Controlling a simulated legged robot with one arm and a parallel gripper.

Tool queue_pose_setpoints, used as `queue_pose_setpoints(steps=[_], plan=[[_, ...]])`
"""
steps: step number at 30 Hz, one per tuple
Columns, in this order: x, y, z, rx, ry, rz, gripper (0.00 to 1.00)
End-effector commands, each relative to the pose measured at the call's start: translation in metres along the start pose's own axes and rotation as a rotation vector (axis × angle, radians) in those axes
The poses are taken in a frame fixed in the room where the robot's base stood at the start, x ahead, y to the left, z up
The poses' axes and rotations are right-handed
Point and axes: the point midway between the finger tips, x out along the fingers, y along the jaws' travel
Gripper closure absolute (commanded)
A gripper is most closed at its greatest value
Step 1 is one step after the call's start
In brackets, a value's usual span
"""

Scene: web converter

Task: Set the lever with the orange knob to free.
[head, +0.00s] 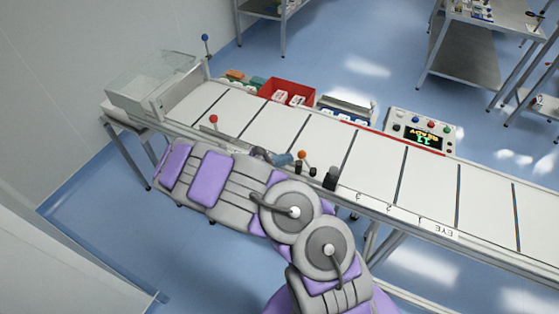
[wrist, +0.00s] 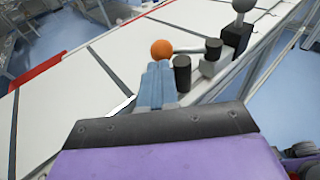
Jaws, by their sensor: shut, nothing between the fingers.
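The orange knob (head: 302,155) tips a short lever on the near rail of the long white table. In the wrist view the orange knob (wrist: 161,49) sits just beyond my fingertips, and its metal rod runs right to a dark pivot (wrist: 213,47) on a grey block. A short black post (wrist: 182,73) stands beside my fingers, on their right. My gripper (head: 287,158) is shut and empty, its blue-grey fingers left of the knob in the head view. In the wrist view my gripper (wrist: 158,68) points at the knob; I cannot tell whether they touch. No setting label is readable near this lever.
A black block (head: 332,178) with a grey-knobbed lever (wrist: 242,6) stands right of the orange lever. A red-knobbed lever (head: 213,119) and a blue-knobbed one (head: 205,38) are further left. A red bin (head: 287,86) and a control panel (head: 421,131) line the far side.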

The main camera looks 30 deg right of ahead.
Motion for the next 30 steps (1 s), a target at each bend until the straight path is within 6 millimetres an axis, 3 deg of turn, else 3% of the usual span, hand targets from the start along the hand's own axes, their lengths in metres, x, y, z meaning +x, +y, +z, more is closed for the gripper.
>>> queue_pose_setpoints(steps=[10, 24, 30], plan=[[0.005, 0.010, 0.003, 0.040, -0.007, -0.193, 1.00], [0.031, 0.017, 0.008, 0.039, -0.005, -0.193, 1.00], [0.030, 0.019, 0.008, 0.039, -0.008, -0.190, 1.00]])
